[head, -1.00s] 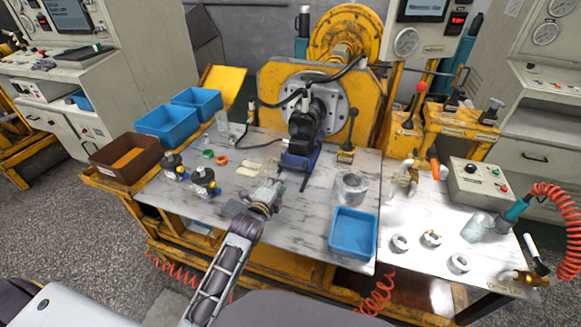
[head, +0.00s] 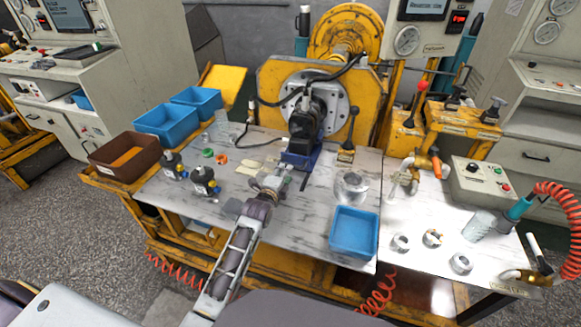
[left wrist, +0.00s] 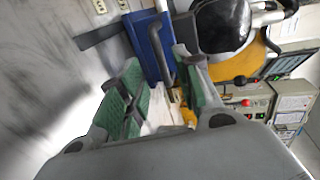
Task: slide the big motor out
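The big black motor (head: 306,122) is at the round grey flange plate (head: 338,102) on the yellow frame, above a blue support (head: 300,160) on the bench. In the left wrist view, the black rounded body (left wrist: 222,25) appears at the top, with the blue support (left wrist: 146,42) and a dark bent bar (left wrist: 160,52) near the fingertips. My left gripper (head: 275,184) is low over the bench, in front of the blue support. Its green-padded fingers (left wrist: 158,66) are apart, and I see nothing clamped between them. My right gripper is not in view.
Two small black motors (head: 204,182) stand left of my left arm. A blue bin (head: 354,232) and a metal cylinder (head: 351,186) are to the right. A brown bin (head: 124,158) is at the left edge. A black lever (head: 349,135) stands right of the motor.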

